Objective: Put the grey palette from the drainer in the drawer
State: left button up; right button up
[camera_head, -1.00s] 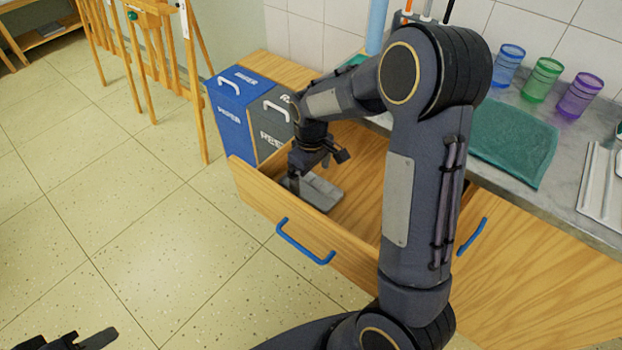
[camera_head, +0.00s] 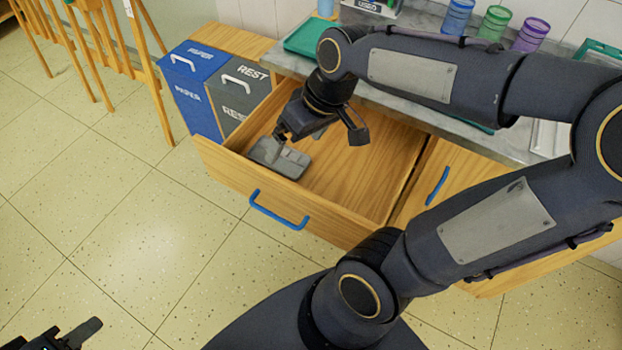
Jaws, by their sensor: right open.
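The grey palette (camera_head: 280,158) lies flat on the floor of the open wooden drawer (camera_head: 345,190), near its left front corner. My right gripper (camera_head: 318,138) is open and just above and behind the palette, inside the drawer opening. Its fingers are spread and hold nothing. The drainer is not clearly seen; a white edge (camera_head: 546,137) shows at the right, mostly hidden by my right arm.
A blue paper bin (camera_head: 190,90) and a grey rest bin (camera_head: 238,92) stand left of the drawer. The drawer front has a blue handle (camera_head: 278,212). Several coloured cups, including a green one (camera_head: 494,22), stand on the counter.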

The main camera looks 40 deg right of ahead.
jog(key=s+a+m+t, duration=0.2)
jog(key=s+a, duration=0.1)
jog(key=s, duration=0.6)
jog(key=shift+s+a+f+m+t+y, duration=0.2)
jog(key=shift+a+f+m+t+y, duration=0.1)
jog(key=shift+a+f+m+y, duration=0.1)
